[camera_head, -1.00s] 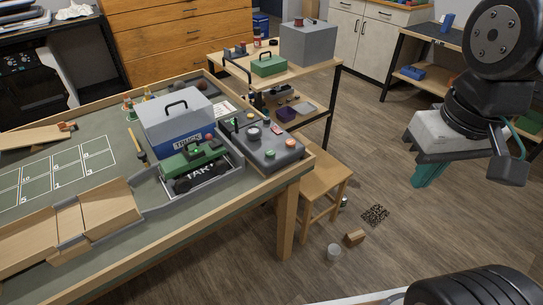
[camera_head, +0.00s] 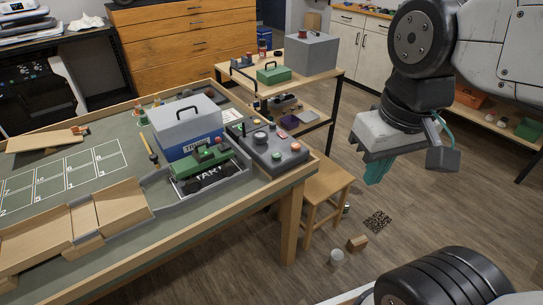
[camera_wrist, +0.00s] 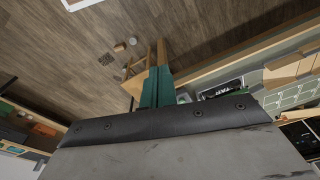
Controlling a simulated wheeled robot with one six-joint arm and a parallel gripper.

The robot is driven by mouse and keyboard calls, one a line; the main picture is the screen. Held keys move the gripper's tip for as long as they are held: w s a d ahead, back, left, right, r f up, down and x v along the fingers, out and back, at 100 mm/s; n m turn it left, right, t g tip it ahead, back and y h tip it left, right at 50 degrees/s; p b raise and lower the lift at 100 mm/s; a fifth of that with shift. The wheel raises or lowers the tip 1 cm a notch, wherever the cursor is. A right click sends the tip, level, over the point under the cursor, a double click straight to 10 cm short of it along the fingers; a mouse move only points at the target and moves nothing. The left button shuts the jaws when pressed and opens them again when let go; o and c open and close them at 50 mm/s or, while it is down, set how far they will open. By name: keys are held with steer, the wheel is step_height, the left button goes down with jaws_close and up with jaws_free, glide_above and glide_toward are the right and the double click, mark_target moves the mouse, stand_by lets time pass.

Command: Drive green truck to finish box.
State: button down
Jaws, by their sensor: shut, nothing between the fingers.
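The green truck (camera_head: 207,163) with dark wheels sits in the grey start bay (camera_head: 232,182) at the table's right part, on a black and white START marking. A grey control panel (camera_head: 265,146) with knobs and a red and a green button lies right of it. A finish box is not clearly made out; a grid of numbered white-lined boxes (camera_head: 62,178) lies on the table's left. My gripper (camera_head: 376,172) is over the floor, right of the table and apart from it. Its teal fingers (camera_wrist: 156,88) are together and empty in the wrist view.
A grey and blue box (camera_head: 185,122) with a handle stands behind the truck. Wooden ramps (camera_head: 122,202) lie left of the bay. A wooden stool (camera_head: 322,190) stands by the table's right end. A shelf cart (camera_head: 300,76) stands behind.

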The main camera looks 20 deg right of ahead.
steer(key=w+a+m+y, duration=0.35)
steer(key=w+a, duration=0.35)
steer(key=w, duration=0.3)
steer(key=m+t, duration=0.7)
steer(key=m, duration=1.1)
glide_above(279, 156)
step_height(279, 156, down, 14)
steer(key=shift+r+y, duration=0.15)
steer(key=shift+y, duration=0.3)
steer(key=shift+f, duration=4.4)
steer(key=shift+f+n, duration=0.1)
steer(key=shift+n, duration=0.15)
steer(key=shift+f, duration=0.3)
